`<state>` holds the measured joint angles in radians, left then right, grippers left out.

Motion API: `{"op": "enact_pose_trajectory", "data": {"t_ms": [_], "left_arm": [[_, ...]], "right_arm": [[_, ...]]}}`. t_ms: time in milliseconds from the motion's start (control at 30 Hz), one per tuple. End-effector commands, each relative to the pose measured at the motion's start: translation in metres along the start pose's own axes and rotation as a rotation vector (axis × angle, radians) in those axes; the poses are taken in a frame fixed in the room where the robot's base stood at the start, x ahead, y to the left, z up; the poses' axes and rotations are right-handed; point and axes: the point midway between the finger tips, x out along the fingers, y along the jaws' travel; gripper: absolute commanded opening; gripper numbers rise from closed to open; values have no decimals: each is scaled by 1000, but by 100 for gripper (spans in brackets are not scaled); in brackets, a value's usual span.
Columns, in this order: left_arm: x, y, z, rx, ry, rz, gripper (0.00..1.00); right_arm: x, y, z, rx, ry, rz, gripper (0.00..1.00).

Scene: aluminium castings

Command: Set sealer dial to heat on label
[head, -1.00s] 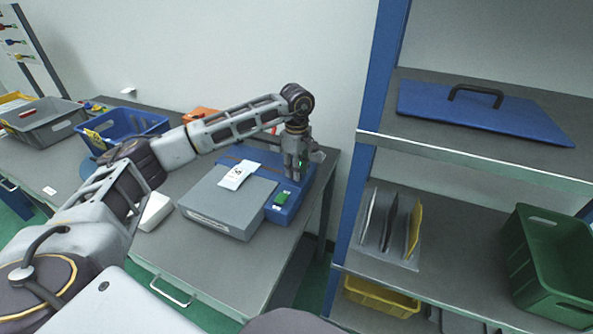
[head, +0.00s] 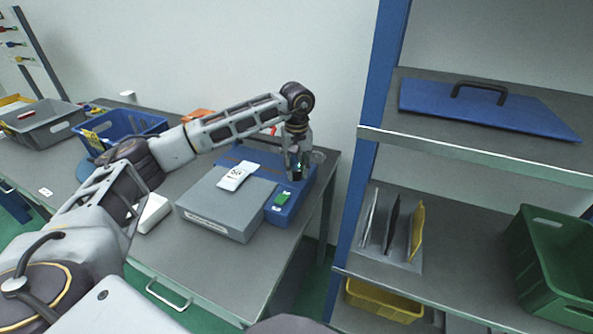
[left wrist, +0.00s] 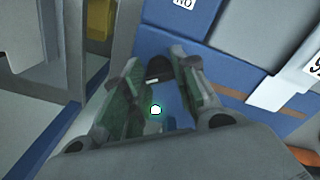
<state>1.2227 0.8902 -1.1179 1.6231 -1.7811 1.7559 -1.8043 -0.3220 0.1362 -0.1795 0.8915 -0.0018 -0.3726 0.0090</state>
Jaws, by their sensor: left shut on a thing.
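The sealer is a blue machine (head: 284,215) with a grey flat top (head: 225,205), standing on the grey bench. A white label (head: 236,176) with dark print lies on the grey top; its print is too small to read surely. My left gripper (head: 297,174) points down over the sealer's far right part. In the left wrist view, the left gripper (left wrist: 157,80) has its two fingers around the black dial (left wrist: 159,69), shut on it. The dial's pointer and marks are hidden by the fingers. My right gripper is not in view.
A green switch (head: 283,198) sits on the sealer's front right. A blue bin (head: 120,128) and a grey bin (head: 45,118) stand on the left of the bench. A blue-framed shelf (head: 450,147) with a green crate (head: 555,262) stands at right.

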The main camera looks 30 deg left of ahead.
Motion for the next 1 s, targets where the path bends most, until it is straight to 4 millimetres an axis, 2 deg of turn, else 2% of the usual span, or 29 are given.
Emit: {"op": "enact_pose_trajectory", "data": {"t_ms": [400, 633, 967, 1000], "left_arm": [[-1, 0, -1, 207, 2, 3, 5], [-1, 0, 0, 238, 2, 2, 5], [-1, 0, 0, 240, 2, 2, 5], [-1, 0, 0, 240, 2, 2, 34]], "right_arm": [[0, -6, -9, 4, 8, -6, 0], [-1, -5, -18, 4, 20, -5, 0], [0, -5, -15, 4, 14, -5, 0], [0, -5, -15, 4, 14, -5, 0]]}}
